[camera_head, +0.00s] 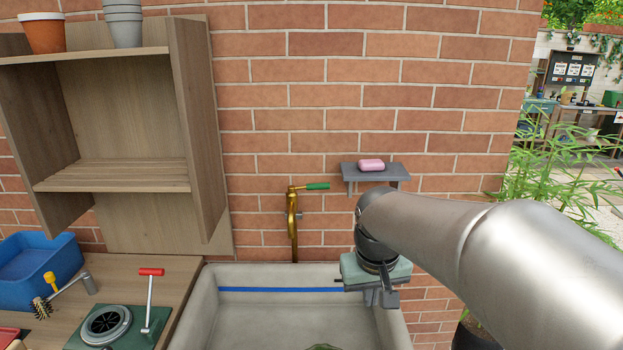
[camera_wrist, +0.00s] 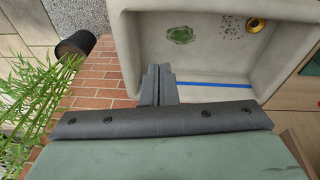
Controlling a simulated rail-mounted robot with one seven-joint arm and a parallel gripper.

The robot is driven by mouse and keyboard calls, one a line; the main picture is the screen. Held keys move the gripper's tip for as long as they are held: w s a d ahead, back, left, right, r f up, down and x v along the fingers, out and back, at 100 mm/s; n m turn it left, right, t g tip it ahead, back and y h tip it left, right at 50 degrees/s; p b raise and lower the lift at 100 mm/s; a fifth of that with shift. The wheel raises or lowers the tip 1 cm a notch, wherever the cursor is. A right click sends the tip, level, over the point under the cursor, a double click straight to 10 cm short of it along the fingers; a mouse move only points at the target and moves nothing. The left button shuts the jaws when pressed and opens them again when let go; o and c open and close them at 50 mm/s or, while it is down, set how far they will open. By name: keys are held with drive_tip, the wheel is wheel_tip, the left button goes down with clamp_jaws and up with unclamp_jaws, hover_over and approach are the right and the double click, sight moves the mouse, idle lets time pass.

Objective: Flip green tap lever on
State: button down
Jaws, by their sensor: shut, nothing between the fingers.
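The green tap lever (camera_head: 317,186) sits on top of a brass tap (camera_head: 293,218) on the brick wall, above the back of the sink. The lever points to the right, roughly level. My gripper (camera_head: 381,298) is in front of the sink's right side, lower than the lever and to its right, apart from the tap. In the wrist view my gripper (camera_wrist: 158,84) shows with its dark fingers together and nothing between them, over the sink rim. The tap is not in the wrist view.
A grey sink (camera_head: 209,312) has a blue line inside; a green thing (camera_wrist: 181,35) and a yellow drain ring (camera_wrist: 256,25) lie in it. A grey shelf (camera_head: 350,172) with pink soap (camera_head: 371,165) is right of the lever. A wooden cabinet (camera_head: 196,120) stands left.

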drive_tip(key=w+a+r+t, duration=0.1)
drive_tip(key=w+a+r, duration=0.15)
drive_tip(key=w, duration=0.65)
drive_tip(key=w+a+r+t, duration=0.1)
drive_tip(key=w+r, duration=0.3)
drive_tip(key=w, duration=0.6)
drive_tip(key=w+a+r+t, duration=0.2)
drive_tip(key=w+r, duration=0.1)
drive_tip(key=w, duration=0.6)
wheel_tip(320, 180, up, 2)
drive_tip(key=t+p, duration=0.1)
drive_tip(key=t, duration=0.1)
hover_over(311, 187)
drive_tip(key=s+d, duration=0.2)
drive_tip(key=d, duration=0.1)
drive_tip(key=shift+w+r+m, duration=0.1)
drive_tip(key=shift+w+m, duration=0.3)
drive_tip(key=shift+m, duration=0.1)
drive_tip(key=shift+w+f+p, duration=0.45)
drive_tip(key=shift+f+p, duration=0.35)
drive_tip(key=shift+f, duration=0.55)
drive_tip(key=shift+w+f+p, duration=0.5)
drive_tip(key=shift+f+p, duration=0.25)
drive_tip(key=shift+f, duration=0.6)
drive_tip(key=shift+w+f+p, duration=0.45)
drive_tip(key=shift+f+p, duration=0.35)
drive_tip(key=shift+f, duration=0.55)
